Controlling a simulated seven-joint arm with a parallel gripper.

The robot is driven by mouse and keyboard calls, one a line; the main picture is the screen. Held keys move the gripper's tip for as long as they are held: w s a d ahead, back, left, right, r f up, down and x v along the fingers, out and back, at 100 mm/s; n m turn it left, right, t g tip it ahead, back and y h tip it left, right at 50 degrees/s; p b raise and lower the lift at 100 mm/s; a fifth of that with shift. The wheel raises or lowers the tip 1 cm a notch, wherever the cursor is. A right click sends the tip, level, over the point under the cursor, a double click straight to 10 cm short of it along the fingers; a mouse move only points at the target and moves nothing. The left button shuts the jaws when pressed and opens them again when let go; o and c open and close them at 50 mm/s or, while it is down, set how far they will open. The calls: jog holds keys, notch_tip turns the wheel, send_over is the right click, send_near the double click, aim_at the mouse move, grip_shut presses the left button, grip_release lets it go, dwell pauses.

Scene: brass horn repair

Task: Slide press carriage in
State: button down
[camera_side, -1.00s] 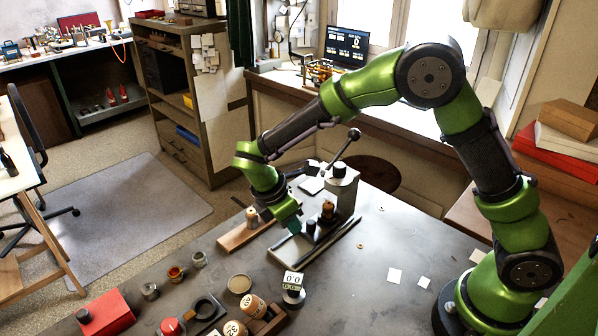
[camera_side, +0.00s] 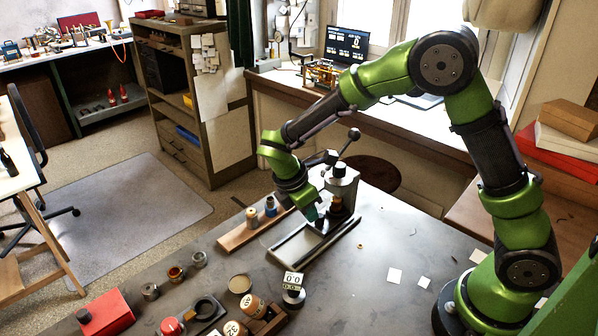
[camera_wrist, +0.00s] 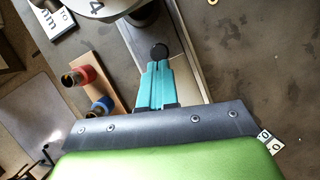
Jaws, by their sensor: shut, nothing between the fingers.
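The press (camera_side: 343,186) stands on the bench, with a lever ending in a dark ball and a long pale-edged rail bed (camera_side: 292,250) running toward the front left. The carriage, carrying a brown piece (camera_side: 337,207), sits at the press end of the bed, close under the press head. Its round black knob (camera_wrist: 159,52) shows in the wrist view just beyond my fingertips. My gripper (camera_side: 313,212) is shut, its teal fingers (camera_wrist: 158,82) together and empty behind the knob. Whether they touch the knob I cannot tell. My gripper hides part of the carriage in the side view.
A wooden strip (camera_side: 236,237) with a few small cylinders, one red-banded (camera_wrist: 83,76) and one blue-banded (camera_wrist: 102,105), lies left of the rail bed. The bench right of the press is mostly clear.

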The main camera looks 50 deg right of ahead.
jog(key=shift+d, duration=0.15)
jog(key=a, duration=0.2)
jog(key=w+a, duration=0.1)
jog(key=a, duration=0.1)
jog(key=shift+a, duration=0.2)
jog(key=v, duration=0.9)
jog(key=s+d+r+m+t+y, duration=0.3)
jog(key=s+d+r+m+t, duration=0.1)
jog(key=s+m, duration=0.4)
jog(key=s+d+r+m+t+y, duration=0.3)
jog(key=s+r+m, duration=0.3)
jog(key=s+m, duration=0.3)
jog(key=shift+d+r+m+t, duration=0.2)
jog(key=shift+d+m+t, duration=0.4)
jog(key=shift+d+m, duration=0.35)
